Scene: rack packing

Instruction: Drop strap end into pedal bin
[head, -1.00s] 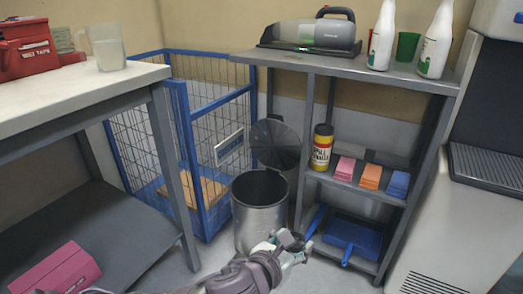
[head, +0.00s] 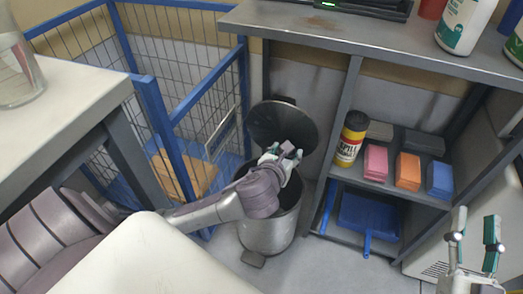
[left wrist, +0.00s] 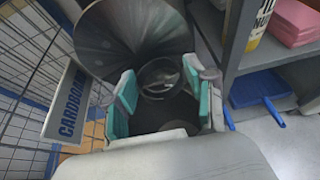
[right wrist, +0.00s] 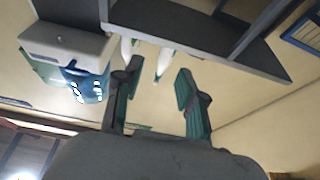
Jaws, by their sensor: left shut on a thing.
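The grey metal pedal bin (head: 266,236) stands on the floor with its round dark lid (head: 285,122) swung up and back. My left gripper (head: 282,156) is over the bin's mouth, in front of the lid. In the left wrist view its teal-padded fingers (left wrist: 161,84) are on either side of a clear, ring-like piece (left wrist: 160,72), which looks like the strap end; the bin's dark inside shows behind it. In the head view the piece is hard to make out. My right gripper (head: 475,230) is open and empty at the lower right, away from the bin.
A blue wire cage (head: 190,104) with a cardboard sign stands left of the bin. Right of it, a grey shelf unit (head: 340,110) holds a yellow spill canister (head: 350,140), coloured packs and a blue dustpan (head: 368,215). A white-topped table (head: 60,95) is at left.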

